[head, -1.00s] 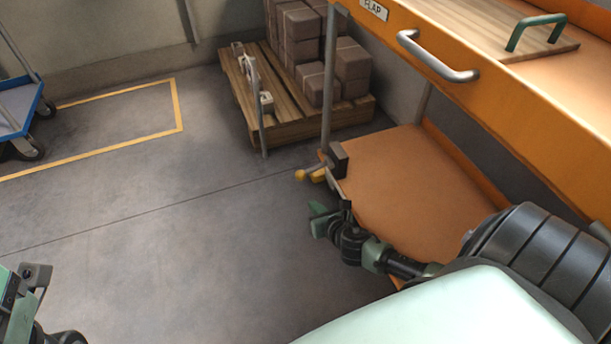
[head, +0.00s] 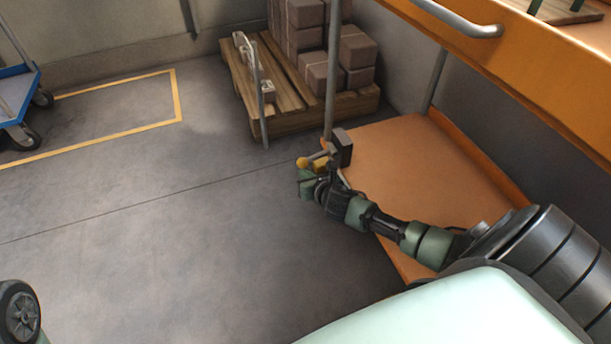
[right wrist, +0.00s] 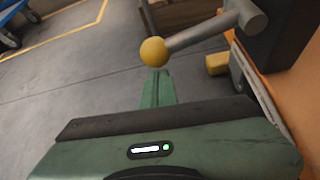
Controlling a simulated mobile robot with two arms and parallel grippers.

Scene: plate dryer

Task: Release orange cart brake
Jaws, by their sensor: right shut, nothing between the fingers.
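The orange cart (head: 405,165) stands at the right, its lower deck low over the floor. A yellow piece (right wrist: 217,63) lies below the rod. My right gripper (head: 306,184) is shut and empty, just below the knob; whether it touches cannot be told. My left gripper is not in view.
A wooden pallet (head: 285,122) with stacked brown boxes (head: 318,75) stands behind the cart. A blue trolley (head: 15,95) is at the far left by yellow floor lines. The orange upper tier with its grey handle (head: 455,18) overhangs at upper right.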

